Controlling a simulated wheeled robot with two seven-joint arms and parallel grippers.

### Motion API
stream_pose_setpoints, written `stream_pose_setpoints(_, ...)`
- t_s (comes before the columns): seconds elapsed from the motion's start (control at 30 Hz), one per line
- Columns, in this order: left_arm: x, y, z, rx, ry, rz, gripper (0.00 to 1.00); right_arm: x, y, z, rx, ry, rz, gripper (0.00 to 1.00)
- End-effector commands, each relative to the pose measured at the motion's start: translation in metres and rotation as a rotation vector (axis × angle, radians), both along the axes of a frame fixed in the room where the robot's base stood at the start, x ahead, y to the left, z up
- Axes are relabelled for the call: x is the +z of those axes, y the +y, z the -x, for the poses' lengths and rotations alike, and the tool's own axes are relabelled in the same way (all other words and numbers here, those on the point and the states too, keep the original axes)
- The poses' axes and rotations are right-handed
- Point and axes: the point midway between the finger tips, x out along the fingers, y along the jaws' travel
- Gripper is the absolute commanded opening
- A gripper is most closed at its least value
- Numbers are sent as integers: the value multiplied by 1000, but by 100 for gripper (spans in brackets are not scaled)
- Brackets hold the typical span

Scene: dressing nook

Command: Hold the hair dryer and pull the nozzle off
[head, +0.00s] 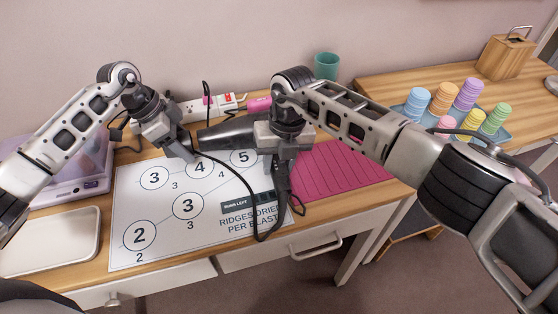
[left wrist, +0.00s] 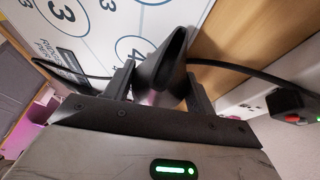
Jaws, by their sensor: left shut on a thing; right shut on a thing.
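The dark grey hair dryer (head: 236,131) is held above the printed mat, its barrel lying roughly level between my two grippers. My right gripper (head: 280,172) is shut on the hair dryer; its wrist hides much of the dryer's right part. My left gripper (head: 188,150) is shut at the barrel's left end, on the dark nozzle. In the left wrist view the wedge-shaped nozzle (left wrist: 165,66), with its flat slot, sits between the fingers of the left gripper (left wrist: 160,85). I cannot make out a gap between nozzle and barrel.
The white numbered mat (head: 150,215) covers the desk's middle, with a pink ribbed mat (head: 340,168) to its right. A black cord (head: 247,190) loops over the front. A power strip (head: 196,109), teal cup (head: 326,66), pale tray (head: 50,243) and coloured stacks (head: 443,98) stand around.

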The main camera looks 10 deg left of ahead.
Motion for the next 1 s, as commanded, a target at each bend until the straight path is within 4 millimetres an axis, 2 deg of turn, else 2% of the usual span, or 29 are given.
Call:
stream_pose_setpoints(0.4, 0, 10, 7, -2, 0, -1, 24, 1, 1, 1, 3, 0, -3, 0)
stream_pose_setpoints(0.93, 1, 11, 7, -1, 0, 0, 24, 1, 1, 1, 3, 0, -3, 0)
stream_pose_setpoints(0.97, 1, 11, 7, -1, 0, 0, 61, 1, 1, 1, 3, 0, -3, 0)
stream_pose_setpoints(1.0, 1, 11, 7, -1, 0, 0, 72, 1, 1, 1, 3, 0, -3, 0)
